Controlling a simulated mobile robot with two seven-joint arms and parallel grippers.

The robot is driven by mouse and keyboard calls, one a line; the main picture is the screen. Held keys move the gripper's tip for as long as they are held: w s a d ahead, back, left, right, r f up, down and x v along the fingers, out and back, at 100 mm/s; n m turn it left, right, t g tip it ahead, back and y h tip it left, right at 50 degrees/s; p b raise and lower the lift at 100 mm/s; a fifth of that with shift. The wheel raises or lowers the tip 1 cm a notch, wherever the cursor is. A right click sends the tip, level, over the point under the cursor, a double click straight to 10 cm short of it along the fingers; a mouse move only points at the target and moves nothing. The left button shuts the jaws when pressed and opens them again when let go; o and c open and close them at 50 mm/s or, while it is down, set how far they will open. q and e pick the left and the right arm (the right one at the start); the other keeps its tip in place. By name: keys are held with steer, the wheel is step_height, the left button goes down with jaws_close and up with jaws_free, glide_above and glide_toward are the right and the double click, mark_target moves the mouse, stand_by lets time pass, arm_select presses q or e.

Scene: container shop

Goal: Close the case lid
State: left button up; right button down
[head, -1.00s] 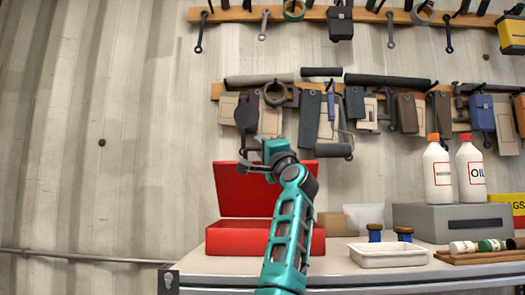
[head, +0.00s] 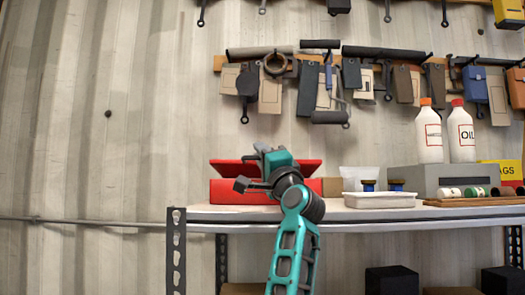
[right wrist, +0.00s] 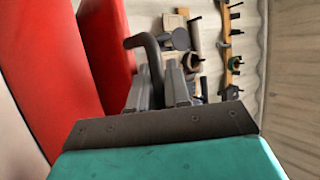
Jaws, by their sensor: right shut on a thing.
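The red case stands on the shelf top, its lower box (head: 228,192) at the left end in the head view. Its red lid (head: 308,168) hangs tilted low above the box, with a narrow dark gap between them. My right gripper (head: 250,168) is at the lid's front. In the right wrist view its grey fingers (right wrist: 162,88) are shut around a dark curved handle (right wrist: 145,44) that meets the red lid (right wrist: 103,45). Another red part of the case (right wrist: 45,70) shows at left. My arm hides part of the case front. My left gripper is not in view.
To the right on the shelf top (head: 340,214) are a white tray (head: 380,201), a grey box (head: 425,178) and two bottles (head: 430,135). Tools hang on the wall rack (head: 385,56) above. The air left of the case is free.

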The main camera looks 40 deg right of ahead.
steer(key=shift+s+a+f, duration=0.1)
steer(key=shift+s+a, duration=0.15)
steer(key=shift+a, duration=0.1)
steer(key=shift+a+f, duration=0.1)
steer(key=c, duration=1.4)
jaws_free()
steer(key=shift+s, duration=0.1)
steer(key=shift+c, duration=0.2)
steer(key=shift+o, duration=0.8)
steer(key=shift+s+a+r, duration=0.15)
steer(key=shift+s+r, duration=0.05)
steer(key=shift+o, duration=0.6)
steer(key=shift+f, duration=0.1)
